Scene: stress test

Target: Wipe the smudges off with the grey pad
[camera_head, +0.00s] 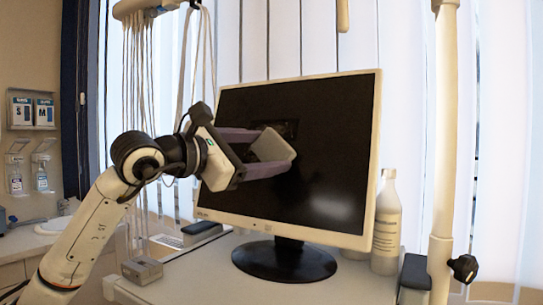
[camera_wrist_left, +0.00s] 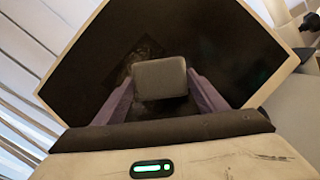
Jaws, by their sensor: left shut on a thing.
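A monitor with a black screen and pale frame (camera_head: 338,150) stands on the desk, tilted in the picture; its screen also fills much of the left wrist view (camera_wrist_left: 215,50). My left gripper (camera_head: 264,152) is shut on the grey pad (camera_head: 274,146), holding it in front of the screen's left-middle part. The pad shows between the purple fingers in the left wrist view (camera_wrist_left: 160,79). I cannot tell whether it touches the screen. A patchy smudge (camera_wrist_left: 146,50) shows just above the pad. A pale blurry patch (camera_head: 330,207) at the screen's lower right may be a smudge or glare. My right gripper is out of view.
A white bottle (camera_head: 387,225) stands right of the monitor, beside a pale upright pole (camera_head: 443,150). The black monitor foot (camera_head: 284,262) rests on the desk (camera_head: 215,285). A small grey box (camera_head: 142,270) sits at the desk's left. Bare desk lies in front of the foot.

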